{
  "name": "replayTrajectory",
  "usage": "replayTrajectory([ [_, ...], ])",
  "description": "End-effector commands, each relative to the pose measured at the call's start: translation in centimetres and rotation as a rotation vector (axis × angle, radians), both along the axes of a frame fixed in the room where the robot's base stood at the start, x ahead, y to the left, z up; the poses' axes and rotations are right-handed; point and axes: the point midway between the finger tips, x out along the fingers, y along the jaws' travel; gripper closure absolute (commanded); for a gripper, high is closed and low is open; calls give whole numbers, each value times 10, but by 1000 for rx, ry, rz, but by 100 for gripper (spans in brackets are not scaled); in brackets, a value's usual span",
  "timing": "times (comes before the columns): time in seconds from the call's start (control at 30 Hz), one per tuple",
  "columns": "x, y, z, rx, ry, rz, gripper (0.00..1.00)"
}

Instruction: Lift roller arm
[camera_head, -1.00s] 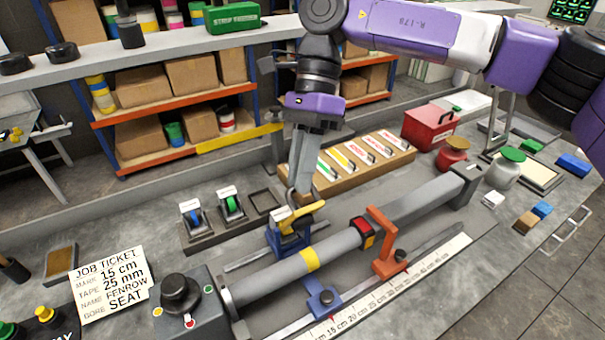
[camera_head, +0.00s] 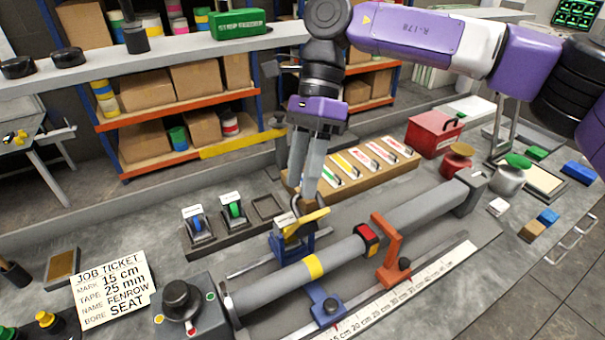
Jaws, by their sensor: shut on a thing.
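The roller arm (camera_head: 309,220) is a short yellow lever on top of a blue carriage (camera_head: 291,246), at the back side of the long grey tube (camera_head: 345,250). It lies tilted slightly up toward the right. My gripper (camera_head: 305,200) reaches down from above with its long grey fingers. The fingertips are closed on the roller arm near its grey upper part. The fingers partly hide the grasped spot, and the exact contact is small in view.
A grey tube with a yellow band and a red clamp runs across the bench. An orange bracket (camera_head: 390,252) and a blue slider (camera_head: 325,303) stand in front. Tape holders (camera_head: 200,222) are left, a wooden rack (camera_head: 350,170) behind, a red box (camera_head: 433,137) at right.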

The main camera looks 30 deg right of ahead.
Motion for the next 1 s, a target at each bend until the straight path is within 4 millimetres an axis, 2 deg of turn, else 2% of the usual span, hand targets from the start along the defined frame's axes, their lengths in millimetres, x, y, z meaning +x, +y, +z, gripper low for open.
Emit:
replayTrajectory([
  [0.27, 3, -2, 5, 0, -4, -3, 68],
  [0.7, 22, -26, 60, -1, -2, -2, 68],
  [1.0, 24, -30, 69, 0, -1, 0, 68],
])
